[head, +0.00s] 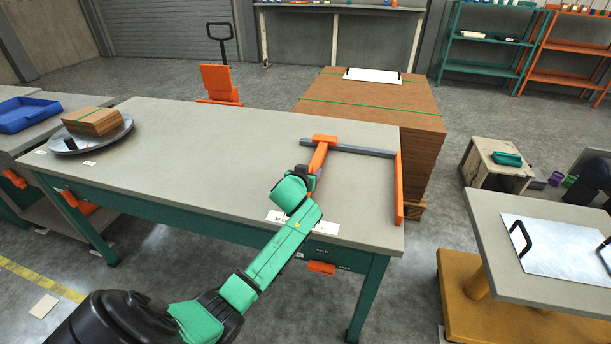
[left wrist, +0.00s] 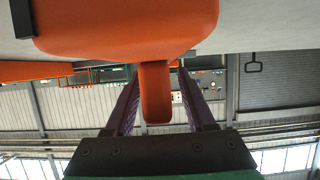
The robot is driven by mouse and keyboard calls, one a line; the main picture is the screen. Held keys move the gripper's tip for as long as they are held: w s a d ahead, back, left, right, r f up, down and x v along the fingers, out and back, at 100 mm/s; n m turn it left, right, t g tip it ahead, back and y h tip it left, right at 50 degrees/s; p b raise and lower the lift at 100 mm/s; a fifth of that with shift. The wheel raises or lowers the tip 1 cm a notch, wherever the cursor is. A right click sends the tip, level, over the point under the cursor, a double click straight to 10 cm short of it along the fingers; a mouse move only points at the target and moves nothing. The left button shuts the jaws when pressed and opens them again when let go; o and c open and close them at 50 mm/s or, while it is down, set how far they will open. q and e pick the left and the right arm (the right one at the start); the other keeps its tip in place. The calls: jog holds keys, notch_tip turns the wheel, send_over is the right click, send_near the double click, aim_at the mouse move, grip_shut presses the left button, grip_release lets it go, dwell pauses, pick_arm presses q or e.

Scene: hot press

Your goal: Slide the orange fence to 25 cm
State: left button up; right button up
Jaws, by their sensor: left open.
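An orange fence (head: 321,146) sits on a grey rail (head: 365,151) on the right part of the workbench, near the rail's left end. Its bar runs toward me and is partly hidden by my left gripper (head: 314,182). In the left wrist view, the orange fence (left wrist: 130,30) fills the top, and a narrow orange tab (left wrist: 155,95) hangs from it between the two purple fingers of my left gripper (left wrist: 157,75). The fingers are open, one on each side of the tab, with gaps showing. My right gripper is not in view.
A fixed-looking orange bar (head: 399,190) stands at the rail's right end. A white label (head: 302,221) lies near the front edge. The grey benchtop (head: 210,150) is clear left of the fence. A round plate (head: 62,140) holds a brown block (head: 93,121) at far left.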

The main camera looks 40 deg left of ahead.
pick_arm(q)
jog(key=v, duration=1.4)
jog(key=shift+p, duration=0.3)
jog(key=shift+s, duration=0.1)
